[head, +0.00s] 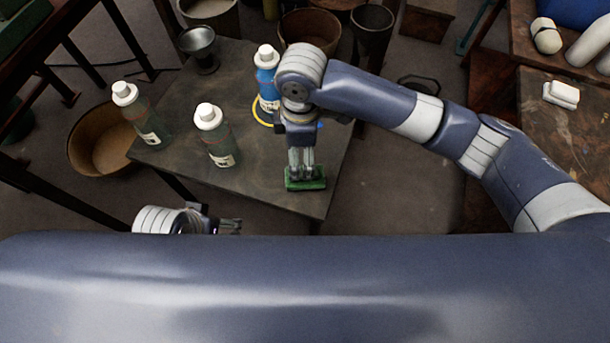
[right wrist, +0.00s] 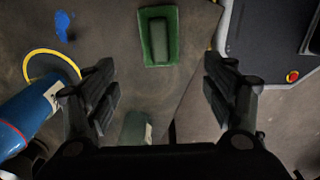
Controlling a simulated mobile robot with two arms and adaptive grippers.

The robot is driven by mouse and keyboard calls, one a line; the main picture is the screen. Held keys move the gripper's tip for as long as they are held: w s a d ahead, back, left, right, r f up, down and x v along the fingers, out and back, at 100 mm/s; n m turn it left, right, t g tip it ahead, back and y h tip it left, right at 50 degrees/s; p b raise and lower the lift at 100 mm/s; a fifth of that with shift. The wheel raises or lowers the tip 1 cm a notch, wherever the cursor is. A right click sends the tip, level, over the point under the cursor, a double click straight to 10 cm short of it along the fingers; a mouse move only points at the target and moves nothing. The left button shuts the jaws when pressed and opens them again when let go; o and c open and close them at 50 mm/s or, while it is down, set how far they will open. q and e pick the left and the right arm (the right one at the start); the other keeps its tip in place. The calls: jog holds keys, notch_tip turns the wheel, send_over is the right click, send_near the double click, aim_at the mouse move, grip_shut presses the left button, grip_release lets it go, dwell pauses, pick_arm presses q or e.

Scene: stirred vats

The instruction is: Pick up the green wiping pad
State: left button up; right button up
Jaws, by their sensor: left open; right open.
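The green wiping pad (head: 306,184) lies on the dark table near its front right edge. In the right wrist view the pad (right wrist: 158,36) is a green block with a raised middle, lying ahead of the fingertips. My right gripper (head: 303,165) points down over the pad in the head view. In the right wrist view its fingers (right wrist: 160,68) are wide apart with nothing between them. My left gripper (head: 232,226) is open and empty, low in front of the table.
Two greenish bottles with white caps (head: 217,135) (head: 137,115) and a blue bottle (head: 267,78) stand on the table (head: 260,190). A yellow ring (right wrist: 40,56) and a blue patch (right wrist: 63,25) lie near the blue bottle. A metal cup (head: 199,45) stands at the back.

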jog(key=shift+w+d+f, duration=0.15)
jog(key=shift+d+f, duration=0.15)
jog(key=shift+d, duration=0.05)
notch_tip(320, 180, down, 5)
jog(key=shift+r+b, duration=0.1)
jog(key=shift+b, duration=0.8)
jog(key=shift+f, duration=0.3)
jog(key=shift+d+f+b, duration=0.15)
jog(key=shift+f+b, duration=0.4)
jog(key=shift+f, duration=0.35)
notch_tip(320, 180, down, 3)
jog(key=shift+r+b, duration=0.2)
jog(key=shift+b, duration=0.3)
jog(key=shift+f, duration=0.15)
pick_arm(q)
jog(key=w+d+r+t+h, duration=0.1)
jog(key=w+d+r+t, duration=0.1)
jog(key=w+t, duration=0.2)
jog(key=w, duration=0.3)
jog(key=shift+r, duration=0.15)
pick_arm(e)
jog(key=shift+d, duration=0.1)
jog(key=c, duration=1.2)
pick_arm(q)
jog(key=shift+d, duration=0.1)
pick_arm(e)
jog(key=shift+c, duration=0.2)
